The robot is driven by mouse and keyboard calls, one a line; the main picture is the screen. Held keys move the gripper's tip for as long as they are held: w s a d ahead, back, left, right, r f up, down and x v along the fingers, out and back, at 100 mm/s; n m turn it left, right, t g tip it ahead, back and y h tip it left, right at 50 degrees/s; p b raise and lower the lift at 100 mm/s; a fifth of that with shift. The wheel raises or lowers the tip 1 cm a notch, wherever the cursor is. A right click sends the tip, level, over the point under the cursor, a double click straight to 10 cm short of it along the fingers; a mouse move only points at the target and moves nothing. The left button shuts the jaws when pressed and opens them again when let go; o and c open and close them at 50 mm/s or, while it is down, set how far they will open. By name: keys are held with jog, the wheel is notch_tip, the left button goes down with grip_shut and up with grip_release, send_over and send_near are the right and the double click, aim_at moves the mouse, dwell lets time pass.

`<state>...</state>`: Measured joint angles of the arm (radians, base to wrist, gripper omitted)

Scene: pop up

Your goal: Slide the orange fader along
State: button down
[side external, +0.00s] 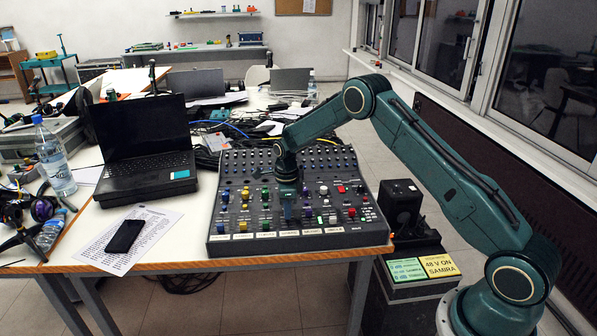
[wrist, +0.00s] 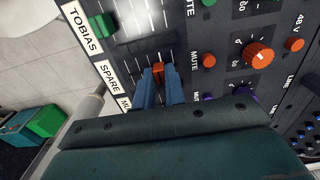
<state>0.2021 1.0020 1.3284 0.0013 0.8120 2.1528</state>
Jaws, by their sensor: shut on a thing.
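The orange fader (wrist: 158,69) shows in the wrist view as a small cap in a dark slot, near the white label "SPARE". My gripper (wrist: 158,78) has two blue fingers, one on each side of the fader, and it is shut on it. In the side view my gripper (side external: 287,196) reaches down onto the middle of the mixing console (side external: 232,246). The fader itself cannot be made out there, among the small coloured knobs and my gripper.
Close to the fader are a green button (wrist: 173,32), an orange-red button (wrist: 209,60) and a large orange knob (wrist: 258,55). A laptop (side external: 148,150), a phone (side external: 124,236) and a water bottle (side external: 54,156) are left of the console. A black box (side external: 400,205) stands to its right.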

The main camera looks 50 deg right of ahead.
aim_at(289, 226)
jog(key=shift+s+a+r, duration=0.15)
jog(key=shift+s+a, duration=1.15)
jog(key=shift+a, duration=0.1)
jog(key=c, duration=1.4)
grip_release()
jog(key=shift+s, duration=0.1)
notch_tip(289, 226, up, 14)
jog(key=shift+f, duration=0.15)
